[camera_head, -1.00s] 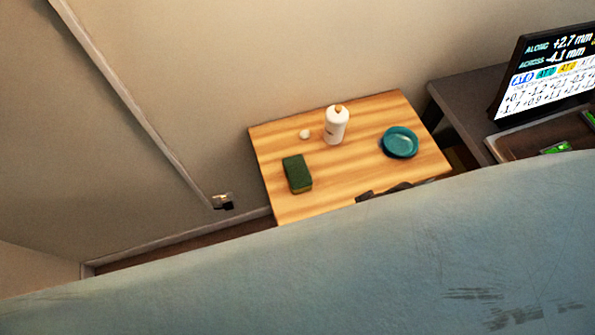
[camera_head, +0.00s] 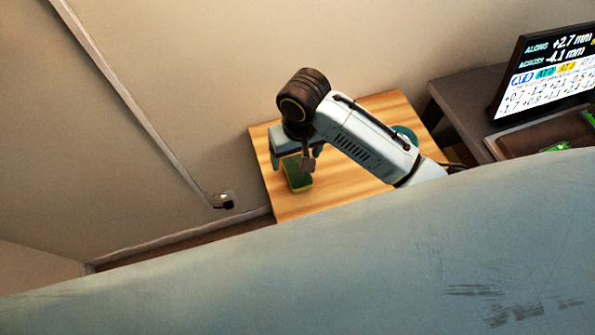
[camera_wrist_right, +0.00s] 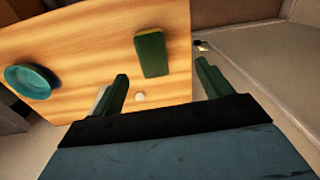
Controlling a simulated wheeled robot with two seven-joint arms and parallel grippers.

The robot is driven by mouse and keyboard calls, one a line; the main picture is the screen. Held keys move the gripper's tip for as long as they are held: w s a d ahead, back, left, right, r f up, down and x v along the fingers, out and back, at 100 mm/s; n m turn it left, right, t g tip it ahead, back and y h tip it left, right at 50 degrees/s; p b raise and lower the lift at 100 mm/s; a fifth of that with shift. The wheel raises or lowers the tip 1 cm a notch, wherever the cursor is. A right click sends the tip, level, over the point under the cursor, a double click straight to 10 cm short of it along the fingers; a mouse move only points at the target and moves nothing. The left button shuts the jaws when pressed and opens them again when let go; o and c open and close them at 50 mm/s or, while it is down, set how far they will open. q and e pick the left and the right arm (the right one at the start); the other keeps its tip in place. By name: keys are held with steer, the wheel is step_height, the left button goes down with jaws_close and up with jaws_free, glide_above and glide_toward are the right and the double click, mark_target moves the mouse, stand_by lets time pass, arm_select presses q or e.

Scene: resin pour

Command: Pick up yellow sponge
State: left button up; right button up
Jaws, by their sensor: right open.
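The sponge (camera_head: 298,181) has a dark green top and a thin yellow lower edge. It lies on a small wooden table (camera_head: 300,209), and my right arm partly covers it in the head view. In the right wrist view the sponge (camera_wrist_right: 151,54) lies whole, beyond the fingertips. My right gripper (camera_head: 291,163) is over the sponge's far end in the head view. In the right wrist view its fingers (camera_wrist_right: 162,72) are apart with nothing held between them. I cannot tell its exact height above the sponge. My left gripper is not in view.
My right arm hides most of the dish in the head view. A dark desk with a monitor (camera_head: 545,75) stands at the right. A wall is behind the table.

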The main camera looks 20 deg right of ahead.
mark_target(298, 170)
steer(key=shift+m+h, duration=0.3)
steer(key=shift+h, duration=0.1)
steer(key=f, duration=0.2)
steer(key=w+f+b, duration=0.1)
steer(key=f, duration=0.2)
steer(key=w+f, duration=0.1)
steer(key=f, duration=0.1)
steer(key=shift+d+f, duration=0.25)
steer(key=shift+d, duration=0.1)
steer(key=f, duration=0.1)
steer(key=f+b, duration=0.1)
steer(key=f, duration=0.3)
steer(key=shift+w+d+f, duration=0.1)
steer(key=shift+w+d, duration=0.05)
steer(key=shift+w, duration=0.1)
steer(key=c, duration=1)
